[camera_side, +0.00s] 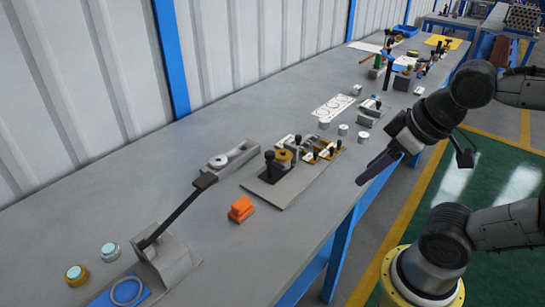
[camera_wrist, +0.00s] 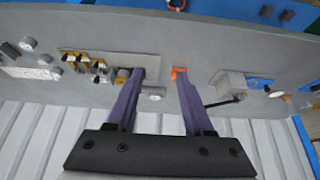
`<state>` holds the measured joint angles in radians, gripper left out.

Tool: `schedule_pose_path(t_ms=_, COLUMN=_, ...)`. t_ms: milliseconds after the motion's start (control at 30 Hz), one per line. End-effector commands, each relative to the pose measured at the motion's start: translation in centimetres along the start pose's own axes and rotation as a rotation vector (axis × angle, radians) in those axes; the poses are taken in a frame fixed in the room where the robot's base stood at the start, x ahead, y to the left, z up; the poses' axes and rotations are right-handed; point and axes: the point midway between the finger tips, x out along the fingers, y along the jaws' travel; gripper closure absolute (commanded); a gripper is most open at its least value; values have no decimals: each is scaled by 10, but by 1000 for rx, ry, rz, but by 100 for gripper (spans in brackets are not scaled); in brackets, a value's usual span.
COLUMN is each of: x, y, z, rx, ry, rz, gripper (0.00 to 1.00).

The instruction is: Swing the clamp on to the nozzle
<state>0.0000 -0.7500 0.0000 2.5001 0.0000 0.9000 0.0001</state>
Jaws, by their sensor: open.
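A dark grey plate (camera_side: 296,194) on the bench carries a fixture with a brass-coloured round part (camera_side: 284,157) and black knobs (camera_side: 270,156). I cannot tell for sure which parts are the clamp and the nozzle. In the wrist view the brass part (camera_wrist: 123,74) shows just left of the left finger.
The orange block (camera_side: 241,209) sits left of the plate. A long black lever (camera_side: 178,212) slants up from a grey block (camera_side: 172,262). A grey holder (camera_side: 232,160) stands behind. Small metal cylinders (camera_side: 342,130) and a white sheet (camera_side: 333,106) lie farther along.

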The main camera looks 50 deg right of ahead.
Motion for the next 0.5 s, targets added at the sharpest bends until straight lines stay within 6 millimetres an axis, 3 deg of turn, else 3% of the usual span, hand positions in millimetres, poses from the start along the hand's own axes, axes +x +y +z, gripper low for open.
schedule_pose_path(t_ms=167, x=0, y=-2, z=-1, rx=95, ry=5, rz=-9, gripper=35)
schedule_pose_path(t_ms=267, x=-5, y=-16, z=-14, rx=307, ry=29, rz=-76, gripper=35)
schedule_pose_path(t_ms=400, x=-2, y=-42, z=-50, rx=804, ry=-24, rz=-224, gripper=35)
schedule_pose_path(t_ms=500, x=10, y=-48, z=-85, rx=1240, ry=-105, rz=-308, gripper=35)
